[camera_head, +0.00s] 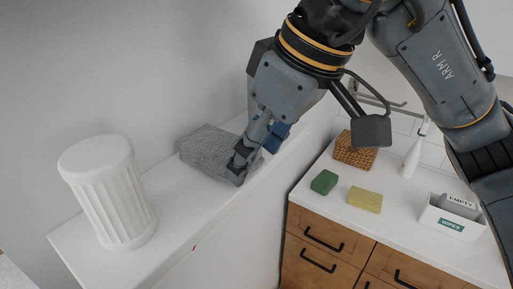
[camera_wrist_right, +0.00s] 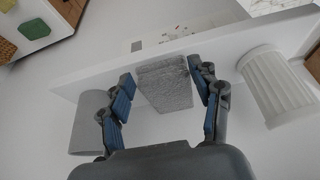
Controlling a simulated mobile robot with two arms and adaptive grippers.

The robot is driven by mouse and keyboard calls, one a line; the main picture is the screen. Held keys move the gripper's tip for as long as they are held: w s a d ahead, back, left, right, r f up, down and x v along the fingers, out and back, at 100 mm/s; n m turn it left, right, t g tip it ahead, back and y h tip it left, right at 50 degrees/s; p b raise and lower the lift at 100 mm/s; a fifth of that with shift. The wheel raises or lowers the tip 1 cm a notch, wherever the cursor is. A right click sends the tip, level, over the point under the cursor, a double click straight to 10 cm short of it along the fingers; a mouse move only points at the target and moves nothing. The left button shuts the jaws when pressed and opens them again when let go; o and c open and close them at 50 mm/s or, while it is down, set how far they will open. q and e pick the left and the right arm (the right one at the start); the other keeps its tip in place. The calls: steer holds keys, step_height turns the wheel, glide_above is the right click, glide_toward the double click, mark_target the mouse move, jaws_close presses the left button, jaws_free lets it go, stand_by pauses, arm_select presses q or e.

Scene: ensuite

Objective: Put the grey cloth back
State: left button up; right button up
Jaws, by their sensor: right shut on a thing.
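The grey cloth (camera_head: 212,150) is a folded block on the long white ledge (camera_head: 178,220), right of a white ribbed container. It also shows in the right wrist view (camera_wrist_right: 165,84), between the two blue-padded fingers. My right gripper (camera_head: 250,153) reaches down from above and is shut on the cloth, at its right end in the head view. I cannot tell whether the cloth still rests on the ledge or is slightly lifted. The gripper hides part of the cloth. My left gripper is not in view.
The white ribbed container (camera_head: 108,195) stands left of the cloth. A plain grey cylinder (camera_wrist_right: 90,122) is beside the gripper. A lower counter at right holds a green sponge (camera_head: 324,182), a yellow sponge (camera_head: 365,199), a wicker basket (camera_head: 354,152), a white bottle (camera_head: 412,158) and a wipes box (camera_head: 452,220).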

steer(key=shift+w+a+f+p, duration=0.2)
steer(key=shift+f+p, duration=0.15)
steer(key=shift+f, duration=0.25)
steer(key=o, duration=1)
steer(key=shift+r, duration=0.15)
steer(key=b+v, duration=0.1)
steer(key=v, duration=1.1)
